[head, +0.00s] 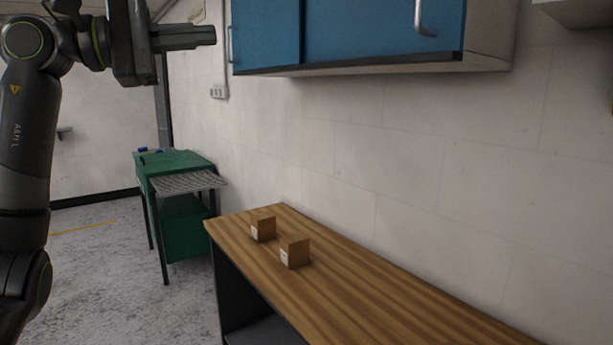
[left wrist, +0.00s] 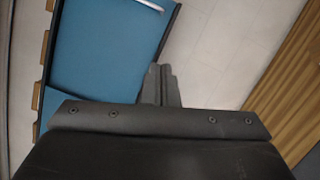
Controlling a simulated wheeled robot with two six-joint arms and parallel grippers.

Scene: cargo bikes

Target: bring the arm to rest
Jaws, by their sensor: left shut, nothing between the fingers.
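My left gripper (head: 205,36) is raised high at the upper left of the head view, pointing right, left of the blue wall cabinet. Its fingers are together with nothing between them. In the left wrist view the closed fingers (left wrist: 161,84) show in front of the wall, with blue cabinet doors to their left. My left arm stands upright along the left edge of the head view. My right gripper is in neither view.
A blue wall cabinet (head: 380,35) hangs above a wooden bench (head: 350,285). Two small cardboard boxes, one farther (head: 263,229) and one nearer (head: 295,252), stand on the bench. A green cart (head: 185,225) with a grey slatted shelf stands behind. Open floor (head: 105,280) lies left of the bench.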

